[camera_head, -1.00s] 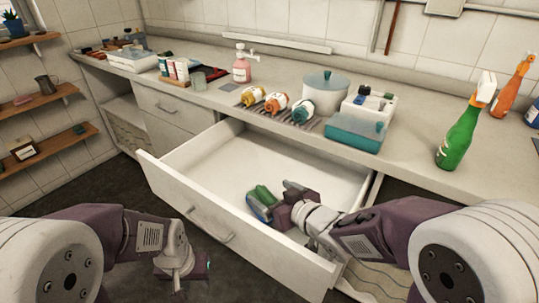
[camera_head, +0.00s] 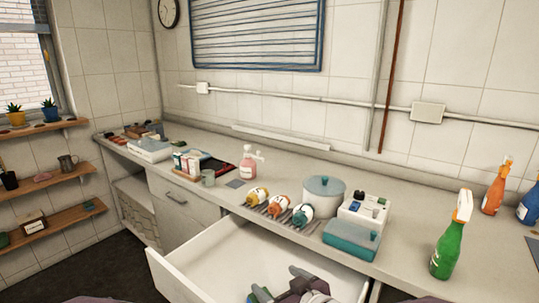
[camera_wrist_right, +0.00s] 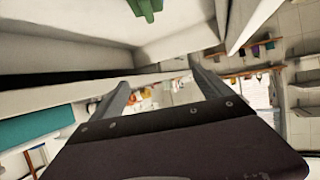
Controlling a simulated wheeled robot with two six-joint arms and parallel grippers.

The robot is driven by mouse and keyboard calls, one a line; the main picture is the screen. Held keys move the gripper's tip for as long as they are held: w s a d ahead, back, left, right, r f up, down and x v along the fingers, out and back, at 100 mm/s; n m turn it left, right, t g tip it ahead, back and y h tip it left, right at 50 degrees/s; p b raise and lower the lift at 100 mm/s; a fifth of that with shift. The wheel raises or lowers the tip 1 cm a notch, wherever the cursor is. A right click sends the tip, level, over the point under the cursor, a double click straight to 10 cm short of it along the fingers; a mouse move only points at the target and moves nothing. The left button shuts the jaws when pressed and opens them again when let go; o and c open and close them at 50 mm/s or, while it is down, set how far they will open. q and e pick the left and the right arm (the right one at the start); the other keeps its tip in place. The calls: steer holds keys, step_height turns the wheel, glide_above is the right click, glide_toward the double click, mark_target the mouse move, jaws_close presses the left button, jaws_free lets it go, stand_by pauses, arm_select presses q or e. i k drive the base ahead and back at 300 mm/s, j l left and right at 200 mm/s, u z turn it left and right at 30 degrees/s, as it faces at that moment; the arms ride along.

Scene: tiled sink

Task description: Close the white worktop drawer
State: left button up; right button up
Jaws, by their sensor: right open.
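The white worktop drawer (camera_head: 208,257) stands pulled out under the counter in the head view. Its left side and back inner wall show; its front face is mostly cut off by the lower edge. My right gripper (camera_head: 289,285) is over the drawer's interior at the bottom of the head view, open, with nothing seen between its fingers. Its two spread fingers (camera_wrist_right: 162,90) also show in the wrist view. A small green and blue thing (camera_head: 260,294) is in the drawer, left of the gripper. My left gripper is out of view.
A closed drawer front (camera_head: 184,204) is to the left.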

mark_target(221, 264)
steer(key=k+l, duration=0.7)
steer(key=k, duration=0.05)
